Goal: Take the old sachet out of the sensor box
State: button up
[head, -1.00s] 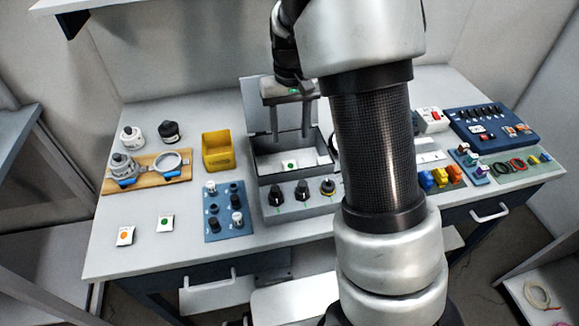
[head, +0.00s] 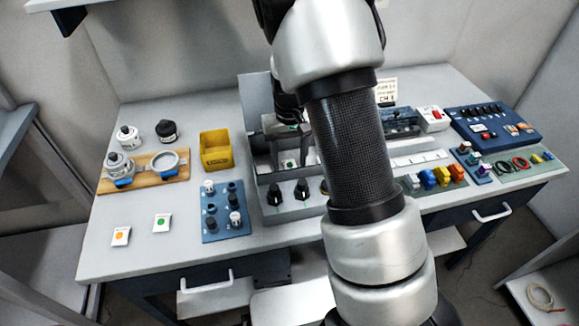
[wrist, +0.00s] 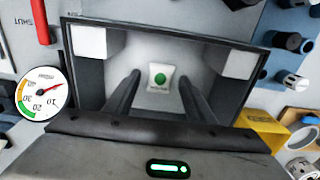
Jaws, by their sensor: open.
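The sensor box (head: 262,179) stands open on the bench with its lid (head: 254,100) raised at the back. A white sachet with a green dot (wrist: 161,78) lies on the box floor; it also shows small in the head view (head: 289,163). My gripper (wrist: 160,82) is open, its fingers reaching down into the box. In the wrist view the fingers appear to either side of the sachet, and I see no contact. My arm hides the right part of the box in the head view.
Two loose sachets, one orange-dotted (head: 120,237) and one green-dotted (head: 161,223), lie at the front left. A yellow bin (head: 216,160) and a blue knob panel (head: 226,222) stand left of the box. A round gauge (wrist: 40,93) shows beside the box.

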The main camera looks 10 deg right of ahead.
jog(key=shift+c, duration=0.4)
jog(key=c, duration=1)
jog(key=shift+c, duration=0.2)
jog(key=shift+r, duration=0.15)
